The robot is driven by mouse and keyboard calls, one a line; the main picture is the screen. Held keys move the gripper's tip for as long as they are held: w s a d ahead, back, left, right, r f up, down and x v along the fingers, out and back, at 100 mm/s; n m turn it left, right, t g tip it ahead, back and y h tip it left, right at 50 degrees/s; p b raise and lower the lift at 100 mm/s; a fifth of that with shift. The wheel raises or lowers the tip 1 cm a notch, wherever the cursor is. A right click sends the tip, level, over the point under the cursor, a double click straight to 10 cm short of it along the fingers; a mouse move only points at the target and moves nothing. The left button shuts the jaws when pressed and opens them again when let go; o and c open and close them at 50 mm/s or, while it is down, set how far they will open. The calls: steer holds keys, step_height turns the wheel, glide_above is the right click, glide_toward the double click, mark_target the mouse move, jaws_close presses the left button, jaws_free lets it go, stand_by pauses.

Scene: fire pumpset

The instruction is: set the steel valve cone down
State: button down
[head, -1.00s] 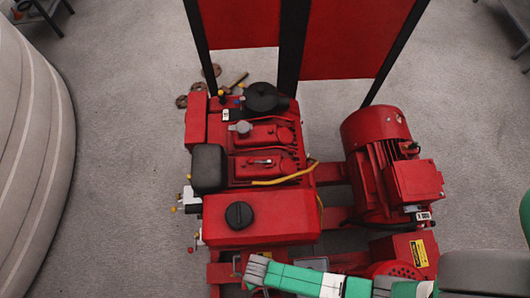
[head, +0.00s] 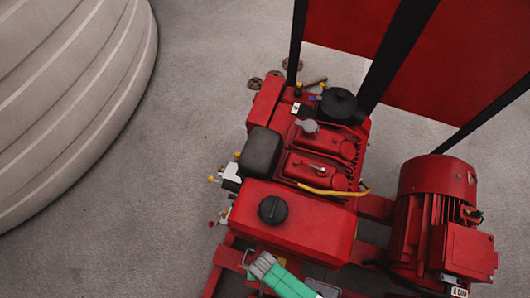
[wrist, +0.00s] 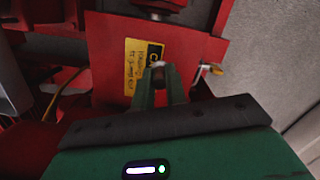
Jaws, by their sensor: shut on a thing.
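In the wrist view, the two green fingers of my gripper (wrist: 159,84) are closed around a small steel valve cone (wrist: 158,72). Only its dark, pale-topped end shows between the fingertips; the rest is hidden by the fingers. The held piece is in front of a red panel with a yellow label (wrist: 143,66); I cannot tell whether it touches the panel. In the head view, green and grey parts of my arm reach in at the bottom edge, and the cone cannot be made out there.
The red pumpset engine (head: 300,222) fills the middle of the head view, with a red motor (head: 437,215) to its right. Red panels on dark posts stand behind. A large pale ribbed hose-like body (head: 70,95) lies left. Grey floor (head: 165,185) between is clear.

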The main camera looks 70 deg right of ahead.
step_height(320, 180, down, 3)
steer(key=shift+f+b, duration=0.2)
steer(key=shift+b, duration=0.3)
steer(key=shift+f, duration=0.1)
steer(key=c, duration=1.4)
jaws_free()
steer(key=shift+c, duration=0.2)
step_height(320, 180, up, 12)
steer(key=d+p, duration=0.1)
steer(key=p, duration=0.4)
steer(key=shift+w+d, duration=0.15)
steer(key=shift+w, duration=0.2)
steer(key=shift+o, duration=0.6)
